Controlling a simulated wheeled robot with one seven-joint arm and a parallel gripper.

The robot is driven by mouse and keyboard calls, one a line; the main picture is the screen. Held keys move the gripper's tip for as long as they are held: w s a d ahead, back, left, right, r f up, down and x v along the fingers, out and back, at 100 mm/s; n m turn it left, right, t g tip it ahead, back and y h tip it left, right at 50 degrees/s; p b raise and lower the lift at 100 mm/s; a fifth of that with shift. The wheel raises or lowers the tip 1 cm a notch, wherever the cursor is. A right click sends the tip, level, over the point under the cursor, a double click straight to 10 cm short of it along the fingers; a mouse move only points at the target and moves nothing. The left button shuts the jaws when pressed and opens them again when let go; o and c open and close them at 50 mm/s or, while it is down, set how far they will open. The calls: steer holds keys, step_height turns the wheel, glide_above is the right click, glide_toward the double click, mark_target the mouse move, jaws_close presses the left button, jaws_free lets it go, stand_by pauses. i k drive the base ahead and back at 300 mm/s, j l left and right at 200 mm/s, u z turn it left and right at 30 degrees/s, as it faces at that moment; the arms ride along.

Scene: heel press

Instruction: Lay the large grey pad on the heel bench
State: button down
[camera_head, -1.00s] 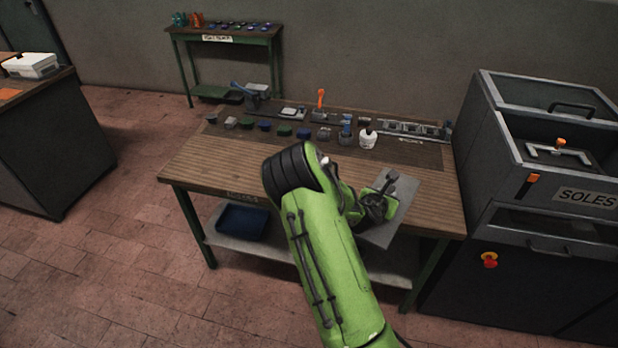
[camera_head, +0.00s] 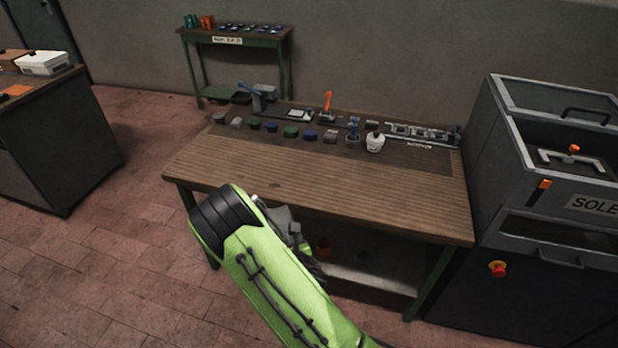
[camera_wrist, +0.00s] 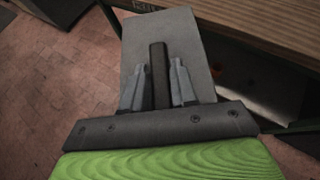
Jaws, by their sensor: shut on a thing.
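The large grey pad (camera_wrist: 158,28) is a flat grey plate with a dark upright bar (camera_wrist: 159,75) on it. My gripper (camera_wrist: 158,80) is shut on this bar, one finger on each side, and carries the pad above the brick floor, beside the wooden bench edge. In the head view my gripper (camera_head: 292,232) is low at the bench's front edge, partly behind my green arm; the pad is mostly hidden there. The wooden bench (camera_head: 330,185) has a wide bare front. A small green-legged bench (camera_head: 262,40) at the back wall bears a label I cannot read surely.
Small coloured blocks, a white bottle (camera_head: 375,142) and tools line the wooden bench's back. A dark cabinet (camera_head: 60,150) with a white box (camera_head: 45,63) is at left. Floor between is clear.

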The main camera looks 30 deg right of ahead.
mark_target(412, 195)
steer(key=l+u, duration=0.85)
steer(key=l, duration=0.2)
steer(key=k+l+u, duration=0.1)
steer(key=l+u, duration=0.35)
steer(key=k+l+u, duration=0.2)
steer(key=l+u, duration=0.25)
